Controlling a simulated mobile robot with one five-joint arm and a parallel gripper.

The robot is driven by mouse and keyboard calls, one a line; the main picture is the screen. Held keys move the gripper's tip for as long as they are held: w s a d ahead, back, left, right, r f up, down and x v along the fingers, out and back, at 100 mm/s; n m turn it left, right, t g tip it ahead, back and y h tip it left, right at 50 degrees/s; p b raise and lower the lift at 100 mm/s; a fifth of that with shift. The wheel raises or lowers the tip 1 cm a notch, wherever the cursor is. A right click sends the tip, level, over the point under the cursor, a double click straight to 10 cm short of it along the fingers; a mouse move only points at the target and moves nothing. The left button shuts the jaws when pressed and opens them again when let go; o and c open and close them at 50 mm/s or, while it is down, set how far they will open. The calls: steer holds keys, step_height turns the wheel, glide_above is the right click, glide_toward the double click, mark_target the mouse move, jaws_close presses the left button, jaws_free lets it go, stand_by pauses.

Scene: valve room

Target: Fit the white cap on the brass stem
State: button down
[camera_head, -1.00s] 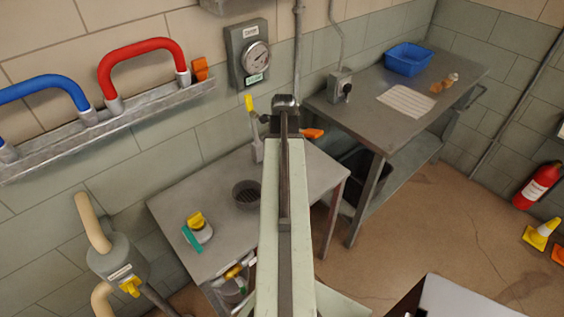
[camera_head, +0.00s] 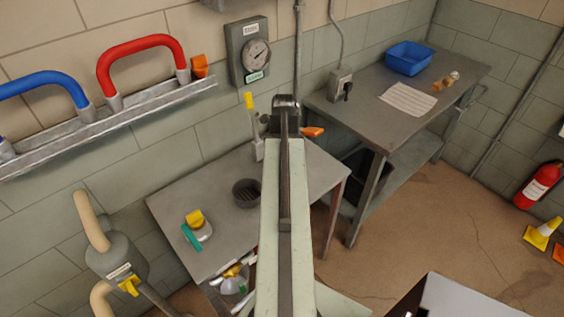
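On the far bench, a small brass-coloured piece (camera_head: 437,86) lies near the right end. A small pale, whitish piece (camera_head: 454,76) is right against or beside it. They are too small to tell whether they are the brass stem and the white cap, or whether they touch. My gripper (camera_head: 285,103) is at the far end of my raised arm, in the middle of the picture, above the near table and well left of those pieces. It is seen from behind, so its fingers and anything between them are hidden.
The near steel table (camera_head: 240,228) holds a dark round cup (camera_head: 247,193) and a yellow, teal and white item (camera_head: 197,228). The far bench (camera_head: 360,118) bears a blue bin (camera_head: 408,59) and a pale ribbed mat (camera_head: 408,99). An orange-handled part (camera_head: 313,132) shows just beyond my arm.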

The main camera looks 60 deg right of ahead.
steer(key=shift+f+b, duration=0.75)
stand_by(0.9)
stand_by(0.4)
steer(key=c, duration=0.9)
jaws_free()
steer(key=shift+c, duration=0.2)
steer(key=o, duration=0.4)
steer(key=shift+s+r, duration=0.1)
step_height(320, 180, up, 7)
steer(key=p, duration=0.7)
